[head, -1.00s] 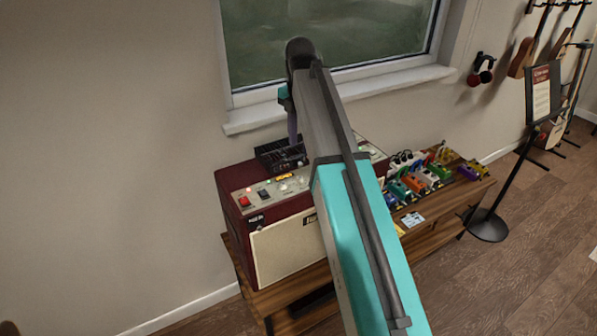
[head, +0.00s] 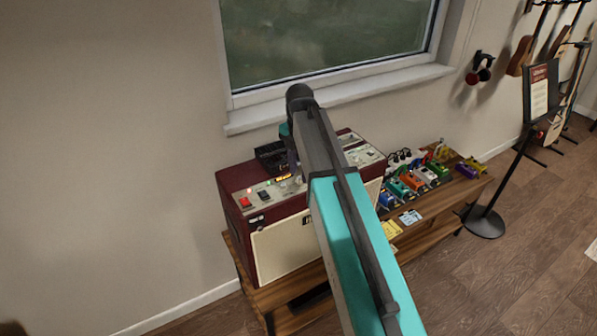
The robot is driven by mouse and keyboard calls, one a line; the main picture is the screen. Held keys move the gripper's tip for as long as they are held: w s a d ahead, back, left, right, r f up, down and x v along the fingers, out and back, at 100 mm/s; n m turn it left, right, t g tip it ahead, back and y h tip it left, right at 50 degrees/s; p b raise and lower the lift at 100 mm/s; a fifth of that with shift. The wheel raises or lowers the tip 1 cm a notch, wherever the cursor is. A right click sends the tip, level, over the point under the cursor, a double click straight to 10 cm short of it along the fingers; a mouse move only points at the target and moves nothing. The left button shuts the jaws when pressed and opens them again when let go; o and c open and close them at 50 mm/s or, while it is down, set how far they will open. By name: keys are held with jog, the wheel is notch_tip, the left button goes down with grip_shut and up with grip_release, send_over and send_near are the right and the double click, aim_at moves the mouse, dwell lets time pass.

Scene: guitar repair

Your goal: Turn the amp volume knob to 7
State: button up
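The amp (head: 288,240) is a dark red box with a cream front grille, standing on a wooden bench. Its light control panel (head: 253,199) runs along the top front edge, with red switches at the left end and knobs further right. My arm crosses over the amp from the lower right and covers the middle of the panel. My gripper is hidden behind the arm, somewhere near the panel's middle. I cannot see its fingers, or whether it touches a knob. The volume knob cannot be told apart, and no dial numbers are readable.
A black box (head: 270,157) sits on top of the amp at the back. Several colourful pedals (head: 412,181) stand on the wooden bench (head: 440,211) to the right. A window sill (head: 335,97) is behind the amp. A sign stand (head: 486,222) is further right.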

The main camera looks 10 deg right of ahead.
jog(key=shift+f, duration=0.75)
grip_shut()
